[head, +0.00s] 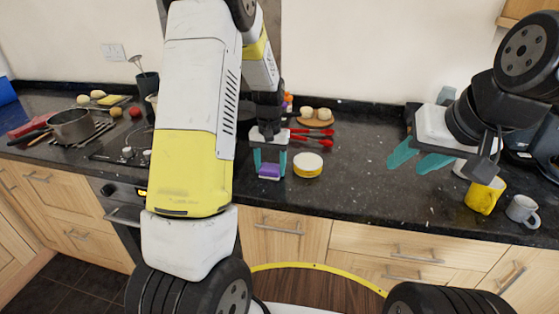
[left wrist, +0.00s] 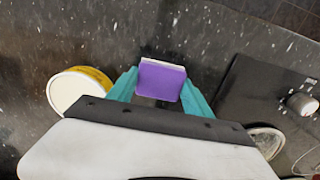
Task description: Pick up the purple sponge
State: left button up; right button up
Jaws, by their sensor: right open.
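The purple sponge (head: 269,171) is at the fingertips of my left gripper (head: 270,165), over the dark counter. In the left wrist view the sponge (left wrist: 162,80) shows a purple face with a pale layer along its far edge. The teal fingers of my left gripper (left wrist: 160,88) press against its two sides, so the gripper is shut on it. I cannot tell whether the sponge touches the counter. My right gripper (head: 418,158) is open and empty above the right part of the counter.
A yellow-sided round tub with a white lid (head: 308,165) stands just right of the sponge. Red utensils (head: 315,135) lie behind it. A yellow mug (head: 484,196) and a grey mug (head: 522,211) stand at right. The hob with a pot (head: 72,127) is left. The counter's middle is clear.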

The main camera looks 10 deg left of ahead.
aim_at(271, 168)
pick_arm(q)
jog(key=c, duration=0.5)
jog(key=shift+r, duration=0.15)
jog(key=shift+r, duration=0.3)
notch_tip(271, 168, up, 3)
jog(key=shift+s+f, duration=0.1)
jog(key=shift+s, duration=0.05)
jog(key=s+d, duration=0.1)
jog(key=s, duration=0.4)
jog(key=s+d+r, duration=0.1)
jog(key=s+d, duration=0.1)
jog(key=s, duration=0.3)
jog(key=s+d, duration=0.1)
jog(key=s, duration=0.4)
jog(key=shift+d+r, duration=0.15)
jog(key=shift+d, duration=0.05)
